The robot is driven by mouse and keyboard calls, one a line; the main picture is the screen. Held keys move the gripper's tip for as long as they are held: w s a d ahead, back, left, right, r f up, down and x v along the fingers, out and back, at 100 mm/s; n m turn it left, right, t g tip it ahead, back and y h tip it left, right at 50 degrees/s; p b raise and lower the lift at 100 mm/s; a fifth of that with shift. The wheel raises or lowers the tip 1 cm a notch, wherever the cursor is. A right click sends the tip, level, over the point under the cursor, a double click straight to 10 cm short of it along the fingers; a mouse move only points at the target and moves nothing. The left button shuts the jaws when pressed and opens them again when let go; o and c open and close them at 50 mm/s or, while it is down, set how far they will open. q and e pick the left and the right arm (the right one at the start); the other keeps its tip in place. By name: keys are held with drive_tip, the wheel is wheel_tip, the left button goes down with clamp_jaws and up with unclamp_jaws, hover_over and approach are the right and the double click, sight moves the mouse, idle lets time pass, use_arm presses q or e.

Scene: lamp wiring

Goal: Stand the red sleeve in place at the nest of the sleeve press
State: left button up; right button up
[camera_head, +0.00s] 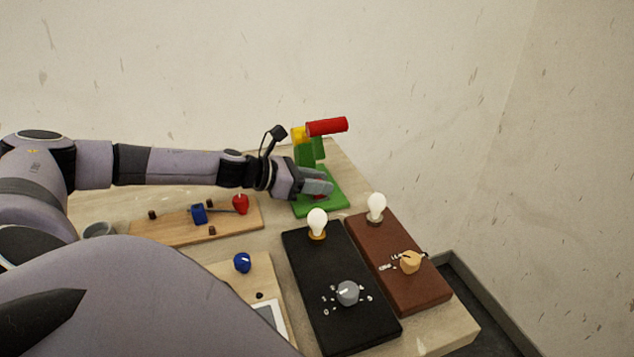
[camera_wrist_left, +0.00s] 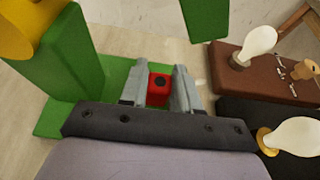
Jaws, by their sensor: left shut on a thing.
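The red sleeve (camera_wrist_left: 158,88) is between the fingers of my left gripper (camera_wrist_left: 168,86), which is shut on it. In the head view my left gripper (camera_head: 318,185) reaches in from the left over the press base (camera_head: 335,204), and only a little red shows by the fingers. The press has a green post, a yellow part and a red handle (camera_head: 327,126) on top. The nest is hidden, and I cannot tell whether the sleeve touches the base. My right gripper is not in view.
A black board (camera_head: 310,262) and a brown board (camera_head: 415,287), each with a bulb and a knob, lie right of and nearer than the press. A wooden board (camera_head: 175,226) with a red piece (camera_head: 241,204) and a blue piece (camera_head: 199,213) lies left.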

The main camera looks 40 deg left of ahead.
use_arm(q)
drive_tip(key=shift+f, duration=0.1)
drive_tip(key=o, duration=1)
